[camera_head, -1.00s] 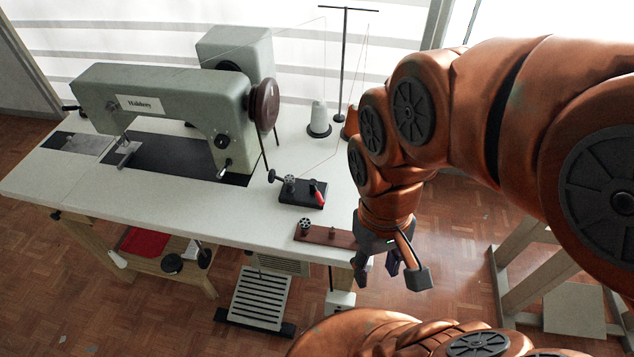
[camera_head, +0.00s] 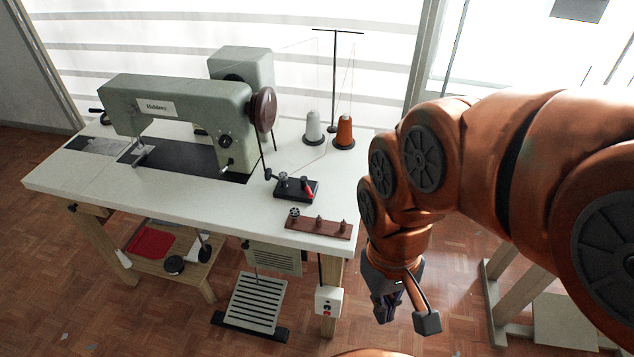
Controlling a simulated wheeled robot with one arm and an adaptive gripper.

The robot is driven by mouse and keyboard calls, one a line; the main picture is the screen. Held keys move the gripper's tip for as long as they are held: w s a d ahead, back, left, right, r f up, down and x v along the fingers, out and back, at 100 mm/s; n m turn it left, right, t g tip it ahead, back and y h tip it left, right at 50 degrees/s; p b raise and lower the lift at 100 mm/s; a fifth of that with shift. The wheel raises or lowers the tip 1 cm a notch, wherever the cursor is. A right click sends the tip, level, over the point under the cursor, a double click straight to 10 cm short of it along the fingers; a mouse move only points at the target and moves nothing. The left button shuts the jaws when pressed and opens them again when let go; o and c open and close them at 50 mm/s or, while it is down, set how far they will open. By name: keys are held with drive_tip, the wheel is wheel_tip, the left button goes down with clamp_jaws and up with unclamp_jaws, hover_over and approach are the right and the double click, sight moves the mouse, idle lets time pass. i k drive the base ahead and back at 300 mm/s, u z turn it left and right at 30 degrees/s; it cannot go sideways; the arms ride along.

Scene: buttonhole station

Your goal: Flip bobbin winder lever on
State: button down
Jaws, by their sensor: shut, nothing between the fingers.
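The bobbin winder (camera_head: 292,187) is a small black block on the white table's right part, with a bobbin on its post. Its red lever (camera_head: 308,188) stands at the right end of the block, tilted. My gripper (camera_head: 386,312) hangs off the table's right front corner, fingers pointing down, below and to the right of the winder. It is shut and empty, and apart from the lever and the table.
The sewing machine (camera_head: 185,105) stands left of the winder. A wooden rack (camera_head: 318,225) with pegs lies at the table's front edge. White (camera_head: 313,126) and orange (camera_head: 344,130) thread cones stand behind. A switch box (camera_head: 328,299) hangs under the table.

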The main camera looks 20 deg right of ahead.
sight(303, 178)
drive_tip(key=u, duration=0.85)
drive_tip(key=i, duration=0.6)
drive_tip(key=z, duration=0.5)
